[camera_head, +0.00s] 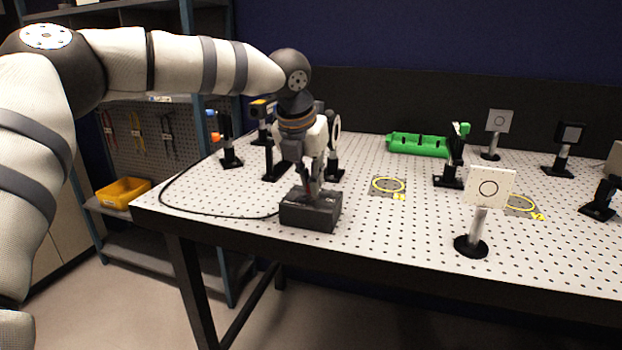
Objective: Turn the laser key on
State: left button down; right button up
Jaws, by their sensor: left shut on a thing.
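A dark grey box (309,213) sits on the perforated optical table (400,232) near its front left edge, with a black cable running from its left side. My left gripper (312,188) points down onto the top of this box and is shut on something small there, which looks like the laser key. The fingers hide the key, so I cannot tell which way it is turned. My right gripper is not in view.
Several posts with optics stand behind the box. A white target card (488,188) on a post stands at the front right. A green rail (418,145) lies at the back. Yellow rings (388,185) mark the table. A yellow bin (123,192) is on the left shelf.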

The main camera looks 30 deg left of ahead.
pick_arm(q)
jog(key=m, duration=0.2)
jog(key=m+h, duration=0.1)
jog(key=m, duration=0.1)
jog(key=shift+a+f+h, duration=0.15)
jog(key=shift+h, duration=0.15)
jog(key=m+h+b, duration=0.1)
jog(key=m, duration=0.2)
jog(key=shift+w+f+m+g, duration=0.1)
jog(key=shift+m+g, duration=0.3)
jog(key=m+h+b, duration=0.1)
jog(key=m, duration=0.1)
jog(key=m+g+b, duration=0.1)
jog(key=m, duration=0.2)
jog(key=shift+w+a+g+h, duration=0.1)
jog(key=shift+g+h, duration=0.2)
jog(key=shift+h, duration=0.1)
jog(key=shift+r+m+g+h+b, duration=0.15)
jog(key=shift+m+g+b, duration=0.15)
jog(key=shift+m, duration=0.7)
jog(key=shift+r+m+g+h+b, duration=0.1)
jog(key=shift+m+g+h+b, duration=0.2)
jog(key=shift+m, duration=0.7)
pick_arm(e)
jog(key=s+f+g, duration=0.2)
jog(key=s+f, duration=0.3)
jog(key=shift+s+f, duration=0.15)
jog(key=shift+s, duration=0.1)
